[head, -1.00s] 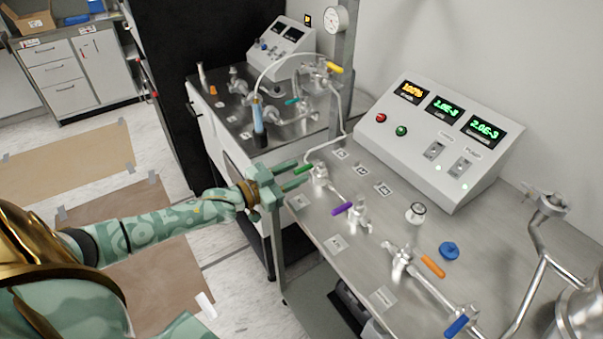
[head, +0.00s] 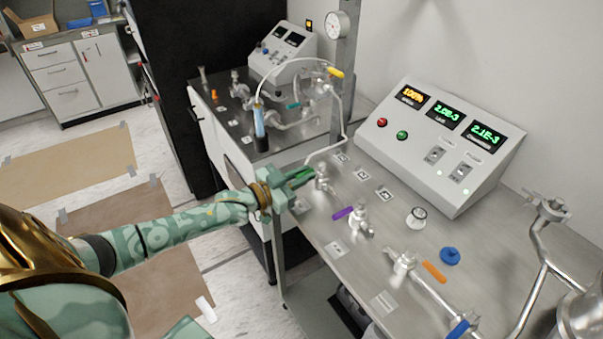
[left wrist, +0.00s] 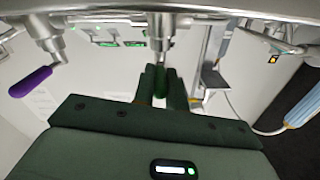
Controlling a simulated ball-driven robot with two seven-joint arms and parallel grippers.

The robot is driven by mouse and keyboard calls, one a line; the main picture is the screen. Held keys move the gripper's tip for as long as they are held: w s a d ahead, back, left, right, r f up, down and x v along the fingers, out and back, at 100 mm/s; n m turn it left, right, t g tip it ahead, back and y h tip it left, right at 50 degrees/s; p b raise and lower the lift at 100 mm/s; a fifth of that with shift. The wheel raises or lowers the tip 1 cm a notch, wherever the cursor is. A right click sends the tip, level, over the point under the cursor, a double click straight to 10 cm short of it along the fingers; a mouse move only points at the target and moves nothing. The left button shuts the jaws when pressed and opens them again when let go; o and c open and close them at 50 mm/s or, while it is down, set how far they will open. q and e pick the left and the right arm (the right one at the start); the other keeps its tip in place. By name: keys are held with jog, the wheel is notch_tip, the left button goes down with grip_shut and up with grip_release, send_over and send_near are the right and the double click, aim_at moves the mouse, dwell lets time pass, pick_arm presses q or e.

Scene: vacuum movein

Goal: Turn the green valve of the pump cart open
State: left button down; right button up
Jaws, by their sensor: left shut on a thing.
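The green valve handle (left wrist: 161,84) sits between the two fingers of my left gripper (left wrist: 160,90) in the left wrist view. In the head view my left gripper (head: 296,178) is shut on this handle at the left edge of the metal cart top. The fingers hide most of the handle there. The valve's metal body (head: 323,179) stands just right of the fingertips. The pump cart top (head: 310,222) carries the valve. My right gripper is not in view.
A purple-handled valve (head: 343,213), an orange handle (head: 434,272) and a blue handle (head: 458,329) line the cart nearby. A control box (head: 440,145) with lit displays stands behind. A second cart (head: 222,115) with tubing is beyond.

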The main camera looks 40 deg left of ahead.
aim_at(321, 168)
pick_arm(q)
jog(key=n+y+p, duration=0.1)
jog(key=d+n+y+p, duration=0.1)
jog(key=y+p, duration=0.1)
jog(key=n+t+y+p, duration=0.1)
jog(key=p, duration=0.1)
jog(key=shift+s+d+r+y, duration=0.25)
jog(key=shift+d+y, duration=0.05)
jog(key=shift+d, duration=0.05)
jog(key=shift+d+f+n+y+p, duration=0.1)
jog(key=shift+d+n+y+p, duration=0.25)
jog(key=shift+n+y+p, duration=0.45)
jog(key=shift+d+f+n+y, duration=0.15)
jog(key=shift+n+y, duration=0.1)
jog(key=shift+y, duration=0.35)
jog(key=shift+d+n+y, duration=0.15)
jog(key=shift+n+y, duration=0.1)
jog(key=shift+y, duration=0.35)
jog(key=shift+p, duration=0.3)
jog(key=c, duration=1.4)
grip_release()
jog(key=shift+c, duration=0.2)
jog(key=s+d+p, duration=0.1)
jog(key=s+d, duration=0.1)
jog(key=s, duration=1.4)
jog(key=shift+d+p, duration=0.15)
jog(key=shift+p, duration=0.15)
jog(key=shift+c, duration=0.3)
